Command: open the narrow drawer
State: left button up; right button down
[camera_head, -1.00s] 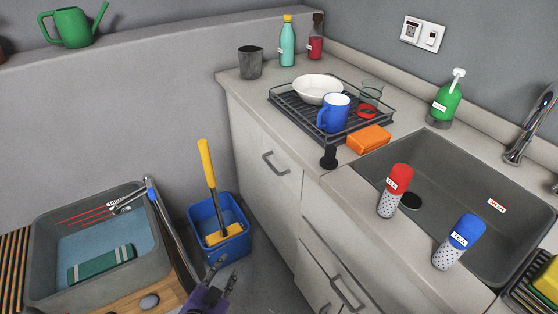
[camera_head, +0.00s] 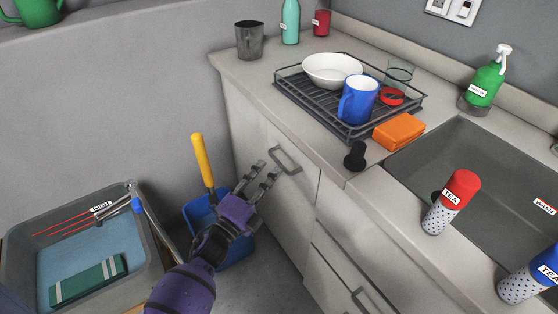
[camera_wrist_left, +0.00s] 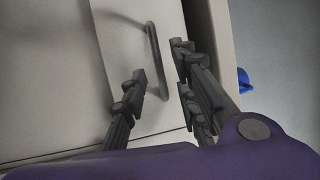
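The narrow drawer has a tall, pale front (camera_head: 298,205) on the left part of the counter unit, and it looks shut. Its dark bar handle (camera_head: 284,160) sits near the top of the front. My left gripper (camera_head: 267,171) is just left of this handle, with its fingers apart. In the left wrist view the handle (camera_wrist_left: 155,60) runs between the open fingers (camera_wrist_left: 161,70). I cannot tell whether any finger touches it. My right gripper is not in view.
A grey basin (camera_head: 150,262) is at lower left. Another handle (camera_head: 362,300) is at lower right.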

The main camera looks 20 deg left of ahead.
aim_at(278, 161)
pick_arm(q)
jog(key=x, duration=0.5)
jog(key=shift+w+f, duration=0.1)
jog(key=shift+w, duration=0.35)
grip_shut()
